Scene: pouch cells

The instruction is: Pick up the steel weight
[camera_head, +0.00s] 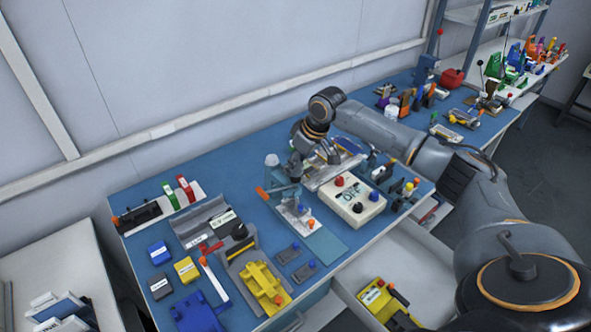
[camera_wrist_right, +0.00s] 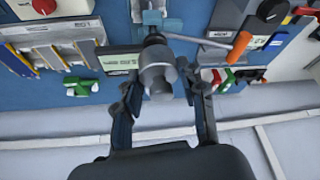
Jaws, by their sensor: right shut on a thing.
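The steel weight (camera_wrist_right: 157,72), a grey stepped cylinder, sits between the two fingers of my right gripper (camera_wrist_right: 160,92) in the right wrist view. The fingers close on it from both sides. In the head view my right gripper (camera_head: 294,163) reaches down over the middle of the blue bench, by a blue-grey press (camera_head: 286,192) with an orange handle. The pale top of the weight (camera_head: 271,159) shows just left of the gripper. Whether its base touches the bench I cannot tell. My left gripper is not in view.
A white control box (camera_head: 347,201) with red and black knobs stands right of the press. A grey trough (camera_head: 204,219), a yellow fixture (camera_head: 262,283) and small blue and yellow blocks crowd the left. The bench's back strip (camera_head: 215,160) is clear. An open drawer (camera_head: 425,262) juts out in front.

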